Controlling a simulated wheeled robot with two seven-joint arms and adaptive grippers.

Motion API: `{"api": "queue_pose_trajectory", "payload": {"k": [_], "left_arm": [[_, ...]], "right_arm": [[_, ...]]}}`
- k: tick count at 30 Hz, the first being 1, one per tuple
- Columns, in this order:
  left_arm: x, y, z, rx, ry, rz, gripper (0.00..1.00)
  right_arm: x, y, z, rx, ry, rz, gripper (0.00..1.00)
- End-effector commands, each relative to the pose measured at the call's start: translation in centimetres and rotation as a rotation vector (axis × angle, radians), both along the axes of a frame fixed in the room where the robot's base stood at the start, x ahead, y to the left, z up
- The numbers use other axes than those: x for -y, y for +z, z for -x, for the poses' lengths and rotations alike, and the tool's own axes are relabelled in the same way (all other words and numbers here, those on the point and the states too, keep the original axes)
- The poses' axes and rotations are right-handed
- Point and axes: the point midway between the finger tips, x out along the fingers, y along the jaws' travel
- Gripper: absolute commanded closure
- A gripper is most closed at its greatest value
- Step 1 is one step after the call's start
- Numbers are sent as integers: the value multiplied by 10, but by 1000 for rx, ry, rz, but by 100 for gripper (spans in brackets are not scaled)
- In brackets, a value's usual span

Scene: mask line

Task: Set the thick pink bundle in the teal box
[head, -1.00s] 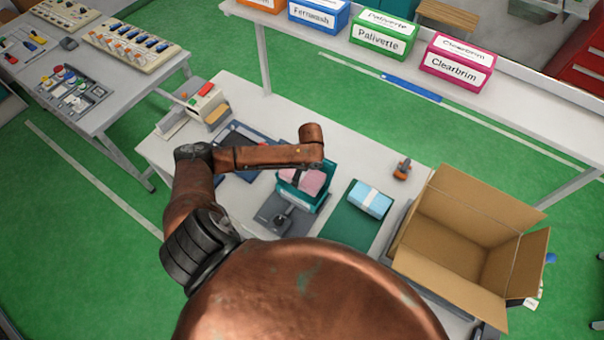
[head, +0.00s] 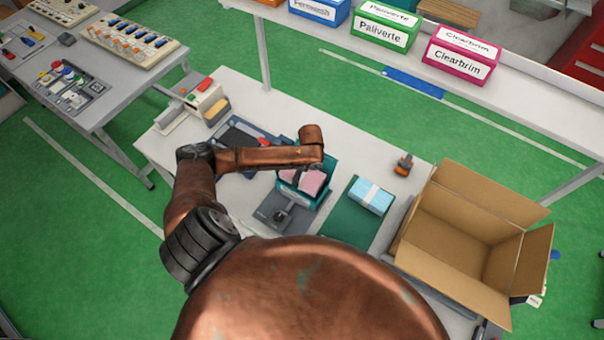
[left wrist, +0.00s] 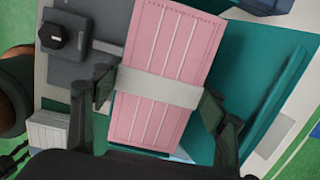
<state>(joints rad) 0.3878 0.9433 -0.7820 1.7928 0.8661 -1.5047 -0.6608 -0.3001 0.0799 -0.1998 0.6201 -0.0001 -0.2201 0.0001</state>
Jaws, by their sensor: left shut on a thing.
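The thick pink bundle (left wrist: 173,40) has a pale band (left wrist: 160,87) around its middle. My left gripper (left wrist: 158,95) is shut on it, one dark finger at each side, near the band. In the head view the pink bundle (head: 312,181) shows below my wrist, within the outline of the teal box (head: 300,199). The box's teal wall (left wrist: 275,105) shows right of the bundle in the left wrist view. I cannot tell whether the bundle touches the box floor. My arm hides part of the box, and the fingers are unclear in the head view. My right gripper is not in view.
A grey device with a dark knob (head: 282,214) stands just before the teal box. A light blue bundle (head: 371,196) lies on a dark green mat (head: 345,222) to the right. An open cardboard box (head: 470,240) stands farther right.

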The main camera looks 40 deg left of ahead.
Motion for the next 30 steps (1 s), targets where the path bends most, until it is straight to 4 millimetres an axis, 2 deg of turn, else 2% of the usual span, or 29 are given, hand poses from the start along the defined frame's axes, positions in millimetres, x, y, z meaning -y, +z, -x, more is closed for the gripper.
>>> {"api": "queue_pose_trajectory", "payload": {"k": [1,2,10,17,23,30], "left_arm": [[0,0,0,0,0,0,60],[0,0,0,0,0,0,33],[0,0,0,0,0,0,14],[0,0,0,0,0,0,13],[0,0,0,0,0,0,0],[0,0,0,0,0,0,0]], "right_arm": [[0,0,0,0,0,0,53],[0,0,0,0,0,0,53],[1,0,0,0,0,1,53],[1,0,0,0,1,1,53],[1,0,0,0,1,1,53],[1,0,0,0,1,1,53]]}}
